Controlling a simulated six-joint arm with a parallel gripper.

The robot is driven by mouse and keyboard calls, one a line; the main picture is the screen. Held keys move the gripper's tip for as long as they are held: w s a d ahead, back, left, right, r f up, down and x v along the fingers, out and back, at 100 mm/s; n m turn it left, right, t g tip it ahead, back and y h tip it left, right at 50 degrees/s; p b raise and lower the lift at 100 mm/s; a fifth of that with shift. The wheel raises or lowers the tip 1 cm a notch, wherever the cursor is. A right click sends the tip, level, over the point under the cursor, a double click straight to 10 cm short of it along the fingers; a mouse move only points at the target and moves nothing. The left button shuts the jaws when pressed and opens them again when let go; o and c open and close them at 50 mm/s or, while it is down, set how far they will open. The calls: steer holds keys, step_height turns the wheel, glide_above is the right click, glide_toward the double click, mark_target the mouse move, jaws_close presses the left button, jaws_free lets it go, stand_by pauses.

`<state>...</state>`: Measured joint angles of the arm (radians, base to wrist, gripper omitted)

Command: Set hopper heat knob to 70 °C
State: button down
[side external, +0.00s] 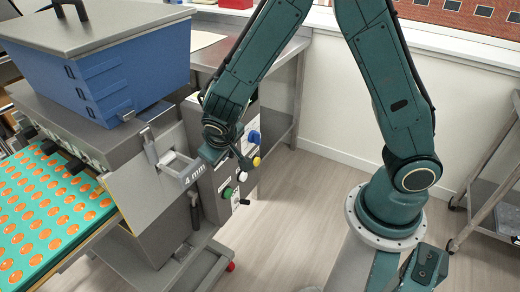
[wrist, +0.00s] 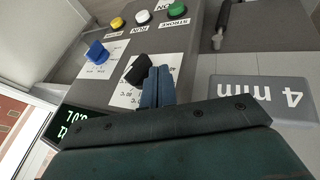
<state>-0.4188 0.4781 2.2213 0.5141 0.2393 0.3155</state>
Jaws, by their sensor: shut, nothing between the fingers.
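The control panel (side external: 219,181) is on the machine's side. In the wrist view a black knob (wrist: 137,70) sits on a white scale label, and a blue knob (wrist: 97,52) sits on another label to its left. The blue knob also shows in the side view (side external: 254,136). I cannot read which one is the hopper heat knob. My gripper (wrist: 157,86) is shut and empty, its fingertips right beside the black knob; whether they touch it is unclear. A dark display (wrist: 75,125) with green digits, seemingly including 70, is partly hidden by my gripper.
Yellow (wrist: 117,22), white (wrist: 143,16) and green (wrist: 177,9) buttons line the panel. A grey "4 mm" plate (wrist: 262,95) is right of my gripper. The blue hopper (side external: 115,75) and the teal mould tray (side external: 45,215) are at left. The floor between panel and arm base is clear.

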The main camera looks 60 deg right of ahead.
steer(key=shift+d+f, duration=0.3)
steer(key=shift+d, duration=0.45)
steer(key=shift+f, duration=0.1)
steer(key=shift+d+f+n+h, duration=0.15)
steer(key=shift+f+h, duration=0.2)
steer(key=shift+h, duration=0.4)
steer(key=shift+d+f+n+h, duration=0.15)
steer(key=shift+f+h, duration=0.15)
steer(key=shift+h, duration=0.45)
steer(key=shift+a+r, duration=0.1)
steer(key=shift+a, duration=0.1)
steer(key=shift+r, duration=0.8)
steer(key=shift+d, duration=0.1)
